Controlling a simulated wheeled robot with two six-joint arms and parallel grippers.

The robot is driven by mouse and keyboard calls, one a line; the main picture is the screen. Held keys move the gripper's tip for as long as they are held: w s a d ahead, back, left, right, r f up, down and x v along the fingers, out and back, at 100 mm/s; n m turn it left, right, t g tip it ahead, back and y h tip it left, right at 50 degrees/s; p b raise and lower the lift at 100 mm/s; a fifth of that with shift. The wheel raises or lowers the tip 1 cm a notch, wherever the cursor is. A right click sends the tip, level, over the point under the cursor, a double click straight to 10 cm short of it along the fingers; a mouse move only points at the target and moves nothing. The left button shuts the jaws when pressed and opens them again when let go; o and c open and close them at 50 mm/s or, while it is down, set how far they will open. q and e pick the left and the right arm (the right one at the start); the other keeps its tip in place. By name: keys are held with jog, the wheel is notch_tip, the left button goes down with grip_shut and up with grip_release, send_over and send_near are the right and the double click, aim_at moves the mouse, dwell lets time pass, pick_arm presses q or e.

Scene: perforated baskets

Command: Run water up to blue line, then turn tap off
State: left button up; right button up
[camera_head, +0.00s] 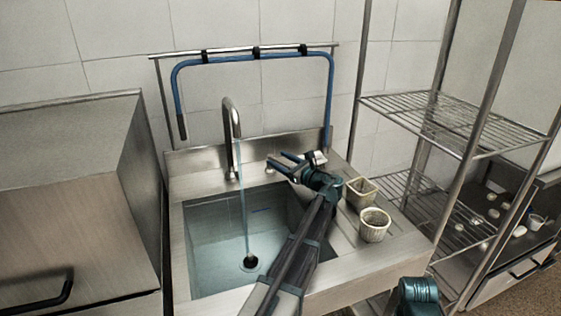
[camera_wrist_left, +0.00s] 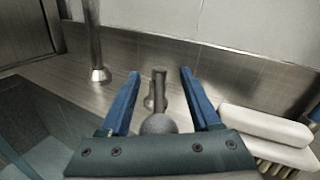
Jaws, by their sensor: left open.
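Water runs in a thin stream (camera_head: 243,190) from the curved tap spout (camera_head: 231,118) into the steel sink basin (camera_head: 190,270). A short blue line (camera_head: 261,210) shows on the basin's back wall. The basin looks bluish, but I cannot tell the water surface clearly; the dark drain (camera_head: 248,263) shows through. My left gripper (camera_head: 282,163) is open behind the basin, right of the spout. In the left wrist view, the tap's small upright handle (camera_wrist_left: 158,88) stands between the open blue fingers (camera_wrist_left: 160,80), with no finger visibly touching it. The spout's base (camera_wrist_left: 99,74) is left of them.
Two cream perforated baskets, one square (camera_head: 360,190) and one round (camera_head: 374,226), stand on the drainboard right of my left arm. A blue hose (camera_head: 328,100) hangs on a rail behind the sink. A wire rack (camera_head: 450,120) is at right, a steel cabinet (camera_head: 70,180) at left.

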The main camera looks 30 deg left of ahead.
pick_arm(q)
notch_tip(320, 180, up, 4)
jog(key=p, duration=0.2)
jog(key=shift+f+p, duration=0.2)
jog(key=shift+p, duration=0.1)
jog(key=s+d, duration=0.8)
jog(key=s, duration=0.5)
jog(key=shift+s+d+r, duration=0.15)
jog(key=shift+s, duration=0.25)
